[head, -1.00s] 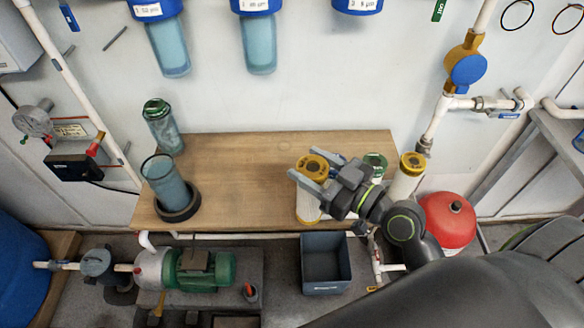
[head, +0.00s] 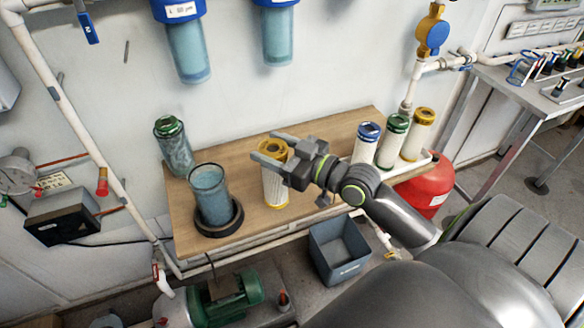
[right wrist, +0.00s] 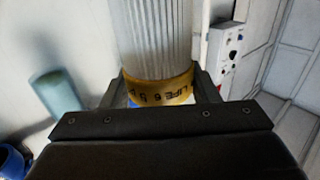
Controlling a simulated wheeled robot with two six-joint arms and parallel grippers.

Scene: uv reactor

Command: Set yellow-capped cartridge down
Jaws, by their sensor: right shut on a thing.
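A white pleated cartridge with a yellow cap (head: 275,185) stands upright over the middle of the wooden bench, in the head view. My right gripper (head: 270,147) is shut on it at the cap. In the right wrist view the yellow band (right wrist: 160,92) sits between the fingers, with the white pleated body beyond it. I cannot tell whether the cartridge's base touches the bench (head: 315,150). My left gripper is not in view.
At the bench's right end stand cartridges with blue (head: 366,142), green (head: 392,140) and yellow (head: 418,135) caps. A clear housing (head: 210,195) in a black ring and a green-capped bottle (head: 174,147) stand left. A grey bin (head: 340,250) is below. Blue-topped housings hang above.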

